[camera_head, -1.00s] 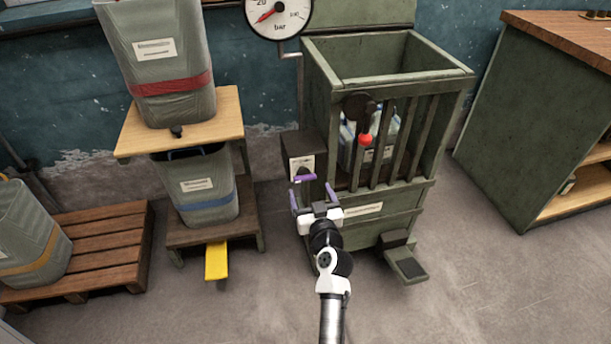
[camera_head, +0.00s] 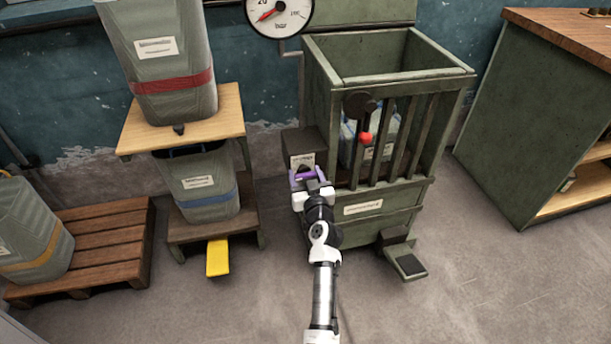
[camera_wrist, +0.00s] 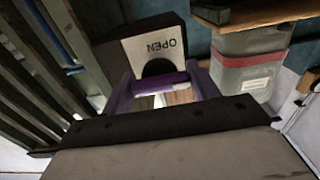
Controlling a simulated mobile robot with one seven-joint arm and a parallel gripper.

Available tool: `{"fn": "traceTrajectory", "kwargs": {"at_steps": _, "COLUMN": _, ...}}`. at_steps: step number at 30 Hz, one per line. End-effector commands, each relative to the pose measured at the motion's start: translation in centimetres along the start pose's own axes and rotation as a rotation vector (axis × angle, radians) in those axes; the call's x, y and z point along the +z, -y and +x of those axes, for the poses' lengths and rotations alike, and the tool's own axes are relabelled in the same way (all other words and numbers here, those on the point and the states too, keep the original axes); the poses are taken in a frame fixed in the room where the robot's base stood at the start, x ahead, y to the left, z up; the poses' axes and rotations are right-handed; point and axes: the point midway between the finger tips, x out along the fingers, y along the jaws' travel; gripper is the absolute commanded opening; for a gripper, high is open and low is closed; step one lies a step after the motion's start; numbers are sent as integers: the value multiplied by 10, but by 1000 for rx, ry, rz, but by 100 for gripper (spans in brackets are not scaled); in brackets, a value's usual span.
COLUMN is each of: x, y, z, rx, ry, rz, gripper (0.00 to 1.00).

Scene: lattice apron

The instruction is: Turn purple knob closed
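The purple knob (camera_head: 305,173) is on the dark grey box (camera_head: 299,142) at the left side of the green machine. In the wrist view one finger of my gripper (camera_wrist: 160,92) stands at each end of the bar. I cannot tell whether they touch it. In the head view the gripper partly hides the knob.
The green slatted machine (camera_head: 385,200) stands close right of the gripper, with a red-tipped lever (camera_head: 365,137) and a foot pedal (camera_head: 408,262). Grey bins on a wooden stand (camera_head: 215,230) with a yellow pedal (camera_head: 217,258) are at left. The floor in front is clear.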

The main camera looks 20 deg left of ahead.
Motion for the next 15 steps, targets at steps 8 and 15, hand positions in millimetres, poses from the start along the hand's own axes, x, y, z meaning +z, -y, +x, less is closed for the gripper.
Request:
{"fn": "traceTrajectory", "kwargs": {"at_steps": 8, "x": 0, "y": 0, "z": 0, "rx": 0, "ry": 0, "rz": 4, "gripper": 37}}
{"fn": "traceTrajectory", "kwargs": {"at_steps": 15, "x": 0, "y": 0, "z": 0, "rx": 1, "ry": 0, "rz": 68, "gripper": 37}}
